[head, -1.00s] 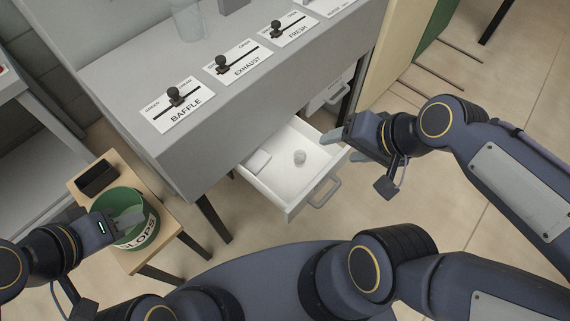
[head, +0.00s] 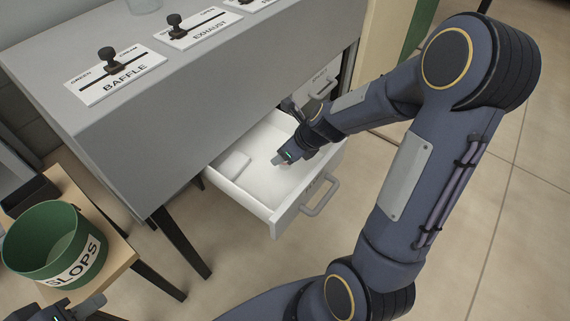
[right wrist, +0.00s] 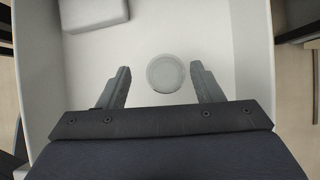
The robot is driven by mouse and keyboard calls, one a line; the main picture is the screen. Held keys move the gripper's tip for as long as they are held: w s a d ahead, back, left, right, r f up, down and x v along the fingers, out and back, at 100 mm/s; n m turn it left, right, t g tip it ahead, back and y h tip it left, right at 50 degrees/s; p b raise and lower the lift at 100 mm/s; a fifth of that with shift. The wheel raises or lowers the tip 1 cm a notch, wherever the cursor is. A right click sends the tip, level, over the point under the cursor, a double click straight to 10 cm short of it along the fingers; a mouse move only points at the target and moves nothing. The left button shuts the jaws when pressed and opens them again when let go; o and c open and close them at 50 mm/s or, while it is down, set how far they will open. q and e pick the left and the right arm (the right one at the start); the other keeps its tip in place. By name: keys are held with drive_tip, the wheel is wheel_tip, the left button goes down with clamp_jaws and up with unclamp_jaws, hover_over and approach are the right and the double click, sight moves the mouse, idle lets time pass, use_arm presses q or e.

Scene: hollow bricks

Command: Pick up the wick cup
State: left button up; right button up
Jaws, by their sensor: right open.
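The wick cup (right wrist: 165,73) is a small, pale round cup on the floor of the open white drawer (head: 258,205). In the right wrist view it lies between the fingertips of my right gripper (right wrist: 160,70), with a gap on each side. That gripper is open and empty. In the head view my right gripper (head: 281,160) reaches down into the drawer and hides the cup. My left gripper (head: 88,307) is at the bottom left edge of the head view, just below the green slops bucket; its jaw opening is unclear.
A white block (head: 234,164) lies in the drawer's left part, also seen in the right wrist view (right wrist: 93,12). The drawer walls surround the gripper. The grey cabinet (head: 190,110) with labelled sliders stands above. The green slops bucket (head: 35,262) stands on a wooden stool.

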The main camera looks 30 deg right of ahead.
drive_tip(key=f+b, duration=0.1)
drive_tip(key=w+f, duration=0.1)
drive_tip(key=f+b, duration=0.1)
drive_tip(key=f, duration=0.1)
drive_tip(key=shift+w+b, duration=0.3)
drive_tip(key=shift+b, duration=0.05)
drive_tip(key=shift+w+a+f, duration=0.1)
drive_tip(key=shift+w+f, duration=0.1)
drive_tip(key=shift+w, duration=0.1)
drive_tip(key=shift+r, duration=0.1)
drive_tip(key=shift+c, duration=0.3)
drive_tip(key=c, duration=1)
